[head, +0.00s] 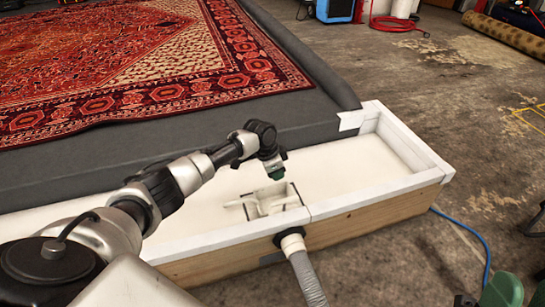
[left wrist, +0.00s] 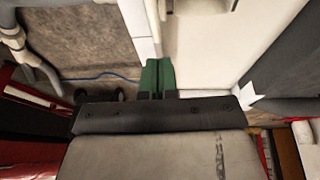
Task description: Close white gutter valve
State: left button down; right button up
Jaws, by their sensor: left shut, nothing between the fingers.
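The white valve (head: 268,201) sits inside the white gutter, by its front wall above the hose outlet. A pale bar-like part extends to its left, with dark marks around the fitting. White on white makes the handle's exact position hard to tell. My left gripper (head: 275,172) points down just above the valve, apart from it as far as I can see. Its green fingers (left wrist: 158,76) are together and empty in the left wrist view. The valve is not clearly recognizable there.
The wood-sided gutter (head: 414,148) runs along the dark washpit edge (head: 300,118), with a patterned red rug (head: 150,55) behind. A grey ribbed hose (head: 308,278) leaves the gutter front. A blue hose (head: 470,238) lies on the floor.

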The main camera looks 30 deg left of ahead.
pick_arm(q)
jog(key=shift+p+v, duration=0.8)
jog(key=shift+v, duration=1.45)
pick_arm(e)
jog(key=w+f+g+h, duration=0.2)
jog(key=w+f+g, duration=0.1)
jog(key=w+g, duration=0.1)
jog(key=shift+w+a+f+g, duration=0.3)
jog(key=shift+w+f+g, duration=0.1)
jog(key=shift+g, duration=0.3)
